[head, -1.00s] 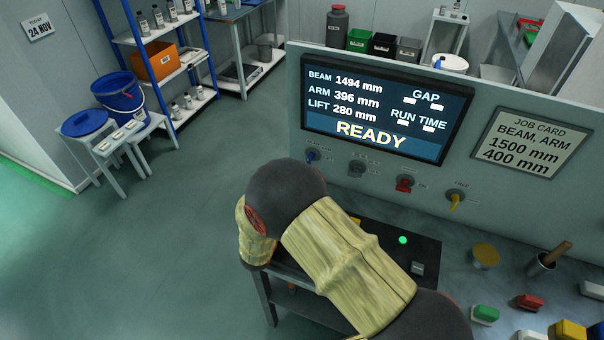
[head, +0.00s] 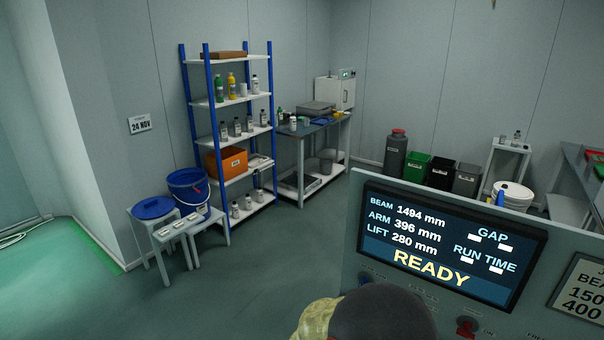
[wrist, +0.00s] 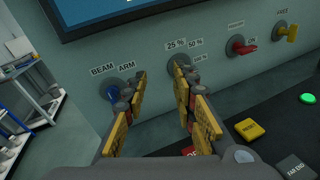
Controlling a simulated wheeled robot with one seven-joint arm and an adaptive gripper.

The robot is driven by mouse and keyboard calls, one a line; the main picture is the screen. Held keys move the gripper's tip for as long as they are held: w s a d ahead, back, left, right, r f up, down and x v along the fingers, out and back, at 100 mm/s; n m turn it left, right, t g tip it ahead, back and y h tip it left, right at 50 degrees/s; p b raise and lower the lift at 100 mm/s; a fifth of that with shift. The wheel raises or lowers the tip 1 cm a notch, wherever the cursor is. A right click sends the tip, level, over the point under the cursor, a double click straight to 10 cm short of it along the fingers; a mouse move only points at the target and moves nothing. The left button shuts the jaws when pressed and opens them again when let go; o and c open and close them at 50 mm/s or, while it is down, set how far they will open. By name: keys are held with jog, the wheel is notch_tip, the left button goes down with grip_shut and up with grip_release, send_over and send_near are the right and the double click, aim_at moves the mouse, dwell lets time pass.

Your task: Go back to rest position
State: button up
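My gripper (wrist: 160,84) is open and empty in the wrist view, its two yellow-padded fingers apart in front of the panel. Its fingertips are not visible in the head view. The panel (head: 352,215) stands at lower right in the head view. Its display (head: 450,246) reads BEAM 1494 mm, ARM 396 mm, LIFT 280 mm and READY. In the wrist view, a blue BEAM/ARM knob (wrist: 112,94) is left of the fingers. A percent dial is partly hidden behind the right finger. A red switch (wrist: 243,48) and a yellow lever (wrist: 288,33) are farther right.
A yellow button (wrist: 249,129) and a lit green lamp (wrist: 307,98) are below the panel. A job card (head: 580,290) is cut off at the right edge. A blue-post shelf (head: 228,125), stools with a blue bucket (head: 188,190) and a workbench (head: 322,135) stand behind. The floor at left is open.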

jog(key=s+d+r+m+g+y, duration=0.2)
jog(key=s+d+r+m+g, duration=0.25)
jog(key=s+m, duration=0.35)
jog(key=s+d+r+m+g+y, duration=0.2)
jog(key=s+d+r+m+g, duration=0.3)
jog(key=s, duration=0.6)
jog(key=s+a+r+m+t+y, duration=0.4)
jog(key=s+a+r+m+y, duration=0.2)
jog(key=s+a+m+y, duration=0.3)
jog(key=shift+s+a+m+t, duration=0.35)
jog(key=shift+s+a+m, duration=0.25)
jog(key=shift+a, duration=0.4)
